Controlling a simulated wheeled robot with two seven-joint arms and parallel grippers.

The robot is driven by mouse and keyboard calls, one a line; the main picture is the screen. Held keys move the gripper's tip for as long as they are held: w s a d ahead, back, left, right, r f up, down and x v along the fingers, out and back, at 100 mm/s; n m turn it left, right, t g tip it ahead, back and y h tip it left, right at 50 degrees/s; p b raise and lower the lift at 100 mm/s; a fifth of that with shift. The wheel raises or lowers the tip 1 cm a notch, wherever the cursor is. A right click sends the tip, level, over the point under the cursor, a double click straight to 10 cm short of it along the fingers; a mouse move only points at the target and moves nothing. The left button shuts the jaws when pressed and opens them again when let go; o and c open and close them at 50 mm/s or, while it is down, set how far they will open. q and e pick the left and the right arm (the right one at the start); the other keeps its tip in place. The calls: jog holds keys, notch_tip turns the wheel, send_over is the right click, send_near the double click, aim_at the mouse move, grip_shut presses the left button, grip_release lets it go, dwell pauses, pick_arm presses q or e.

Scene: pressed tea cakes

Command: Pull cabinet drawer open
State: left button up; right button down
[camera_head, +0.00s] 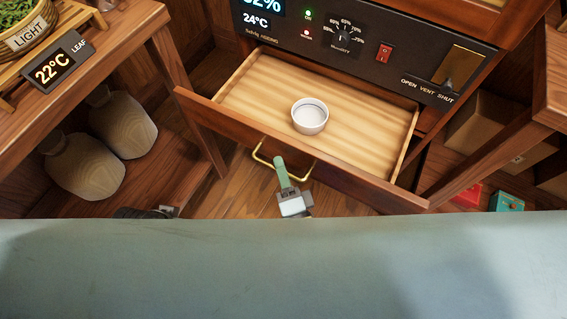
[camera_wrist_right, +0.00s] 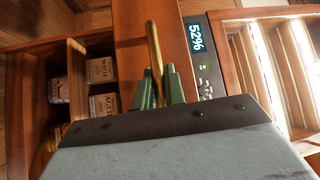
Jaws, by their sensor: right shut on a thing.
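The cabinet drawer (camera_head: 365,150) is pulled out from under the control panel in the head view. Its pale wooden inside shows, with a small white bowl (camera_head: 310,118) in it. A brass bar handle (camera_head: 262,155) is on the drawer front. My right gripper (camera_head: 282,172) is at this handle, its green fingers shut on the bar. The right wrist view shows the green fingers (camera_wrist_right: 158,88) on either side of the brass handle (camera_wrist_right: 154,48). My left gripper cannot be made out; a dark part of mine shows at the lower left.
The cabinet's control panel (camera_head: 345,45) has displays, a dial and a red switch. A wooden table (camera_head: 110,65) with a basket and display stands left, two jars (camera_head: 85,165) below it. Red and teal boxes (camera_head: 507,201) lie at right. A large pale surface of mine fills the bottom.

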jog(key=c, duration=1.5)
grip_release()
